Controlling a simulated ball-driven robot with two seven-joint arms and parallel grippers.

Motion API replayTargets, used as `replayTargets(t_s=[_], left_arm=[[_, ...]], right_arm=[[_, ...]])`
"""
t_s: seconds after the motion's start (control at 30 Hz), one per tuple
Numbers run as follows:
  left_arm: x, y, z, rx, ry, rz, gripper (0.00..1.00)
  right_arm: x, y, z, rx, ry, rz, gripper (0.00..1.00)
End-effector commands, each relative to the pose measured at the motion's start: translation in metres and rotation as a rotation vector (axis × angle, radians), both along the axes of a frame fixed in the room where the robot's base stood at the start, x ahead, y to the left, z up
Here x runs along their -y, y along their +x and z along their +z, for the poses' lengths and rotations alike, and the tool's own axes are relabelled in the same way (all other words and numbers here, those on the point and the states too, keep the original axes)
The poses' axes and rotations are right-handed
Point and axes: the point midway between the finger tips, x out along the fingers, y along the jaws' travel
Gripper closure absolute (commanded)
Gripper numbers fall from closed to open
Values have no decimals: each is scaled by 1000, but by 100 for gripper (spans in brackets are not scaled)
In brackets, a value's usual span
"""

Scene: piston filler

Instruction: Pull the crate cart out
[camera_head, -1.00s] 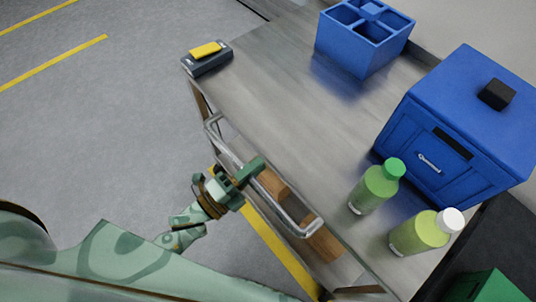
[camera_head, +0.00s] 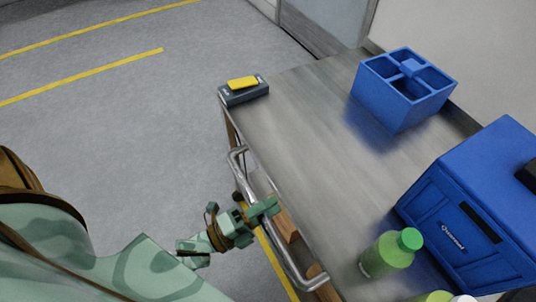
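The crate cart shows only in part, low beside the near left edge of the metal worktop. I see a silver bar handle (camera_head: 238,163) and brown wooden pieces (camera_head: 284,224) behind it. Whether the handle is fixed to the cart or to the worktop is not clear. My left gripper (camera_head: 262,211), pale green with darker green fingers, is at the middle of the handle and covers part of it. Its fingers overlap the bar, but I cannot tell whether they are closed around it. My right gripper is out of view.
The worktop (camera_head: 300,130) carries a yellow-topped device (camera_head: 244,90), a blue divided caddy (camera_head: 400,100), a blue box (camera_head: 465,225) and green bottles, one with a green cap (camera_head: 388,255). Grey floor with yellow lines (camera_head: 90,75) is open to the left.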

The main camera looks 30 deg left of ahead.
Motion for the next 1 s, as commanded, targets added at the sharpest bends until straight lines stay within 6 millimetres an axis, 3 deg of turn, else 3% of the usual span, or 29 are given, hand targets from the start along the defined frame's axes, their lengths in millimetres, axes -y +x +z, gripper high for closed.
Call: replayTargets(t_s=[0.57,0.67,1.0], left_arm=[[-4,-7,0,2,-2,0,59],[-13,-22,-3,0,0,0,59],[-57,-100,-22,-2,0,0,59]], right_arm=[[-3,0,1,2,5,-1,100],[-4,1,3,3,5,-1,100],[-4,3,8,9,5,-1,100]])
